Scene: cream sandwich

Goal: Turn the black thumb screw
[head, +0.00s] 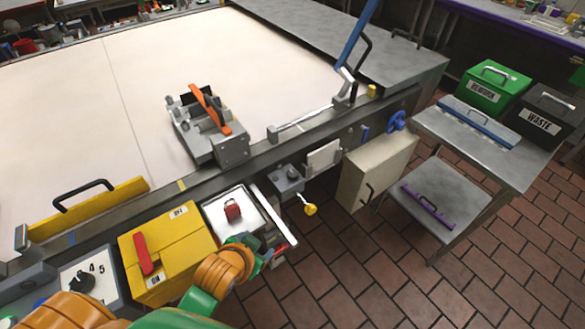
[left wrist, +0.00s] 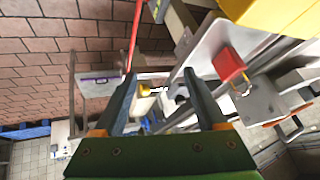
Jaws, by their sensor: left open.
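I cannot pick out the black thumb screw for certain in either view. A small dark part (left wrist: 182,96) shows between my fingers in the left wrist view, too small to identify. My left gripper (head: 268,252) is beside the front edge of the machine, just right of and below a white plate with a red padlock. In the left wrist view my left gripper (left wrist: 160,80) has its two fingers wide apart, with nothing held between them. A lever with a yellow knob (head: 310,210) lies to its right in the head view. My right gripper is not in view.
The red padlock (head: 232,209) sits close to my left gripper. A yellow switch box (head: 180,235) and a black dial (head: 82,282) are to the left. A clamp fixture with an orange handle (head: 208,105) stands on the machine's edge.

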